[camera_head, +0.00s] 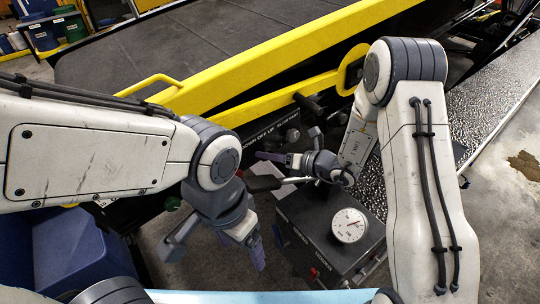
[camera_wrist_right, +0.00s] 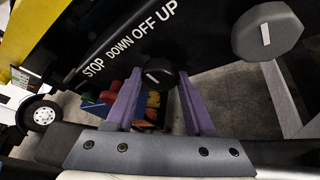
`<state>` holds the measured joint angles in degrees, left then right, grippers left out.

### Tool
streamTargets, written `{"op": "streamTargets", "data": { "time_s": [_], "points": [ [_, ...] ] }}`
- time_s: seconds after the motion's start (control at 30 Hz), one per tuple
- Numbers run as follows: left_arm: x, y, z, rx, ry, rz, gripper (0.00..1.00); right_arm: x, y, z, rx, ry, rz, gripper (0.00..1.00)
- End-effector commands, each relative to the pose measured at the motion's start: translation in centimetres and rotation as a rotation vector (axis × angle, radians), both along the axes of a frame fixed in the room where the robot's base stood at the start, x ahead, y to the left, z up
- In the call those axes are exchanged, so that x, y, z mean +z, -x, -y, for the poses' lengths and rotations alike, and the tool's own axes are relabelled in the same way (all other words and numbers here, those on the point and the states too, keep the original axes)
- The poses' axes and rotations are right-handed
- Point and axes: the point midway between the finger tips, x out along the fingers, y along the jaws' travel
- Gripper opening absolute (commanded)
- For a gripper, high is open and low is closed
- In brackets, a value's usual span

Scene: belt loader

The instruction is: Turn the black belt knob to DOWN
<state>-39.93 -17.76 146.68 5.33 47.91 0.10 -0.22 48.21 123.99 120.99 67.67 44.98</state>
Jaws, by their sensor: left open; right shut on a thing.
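The black belt knob (camera_wrist_right: 158,71) sits between the two purple fingers of my right gripper (camera_wrist_right: 159,76) in the right wrist view. A short white mark shows on its face; I cannot tell exactly which word it points to. White lettering STOP, DOWN, OFF, UP (camera_wrist_right: 132,38) runs along the black panel beside it. In the head view my right gripper (camera_head: 286,145) is at the panel below the yellow rail, and the knob is hard to make out there. My left gripper (camera_head: 217,257) is open and empty, low in the head view, apart from the panel.
A larger dark knob with a white mark (camera_wrist_right: 268,31) stands close by at upper right in the wrist view. A dark box with a white dial gauge (camera_head: 349,225) stands below my right gripper. The yellow rail (camera_head: 260,70) borders the belt (camera_head: 180,45).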

Motion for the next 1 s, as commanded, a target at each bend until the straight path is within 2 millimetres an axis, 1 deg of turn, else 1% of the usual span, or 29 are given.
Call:
{"op": "streamTargets", "data": {
  "time_s": [0.17,0.37,0.57,0.8,1.0],
  "points": [
    [-0.9,0.0,0.0,0.001,0.000,0.000,0.81,-0.1,0.0,-0.1,0.003,0.037,0.031,0.00],
    [-2.9,0.0,0.0,0.001,0.000,0.000,0.81,-0.2,0.1,-0.2,0.004,0.135,0.106,0.00],
    [-6.1,0.0,0.0,-0.001,0.000,0.000,0.81,-0.3,0.2,-0.3,0.004,0.273,0.210,0.00],
    [-10.7,0.0,0.0,-0.002,0.000,0.000,0.81,-0.4,0.2,-0.4,0.002,0.434,0.329,0.00],
    [-13.8,0.0,0.0,-0.002,0.000,0.000,0.81,-0.2,0.3,-0.4,0.002,0.538,0.402,0.00]
  ]
}}
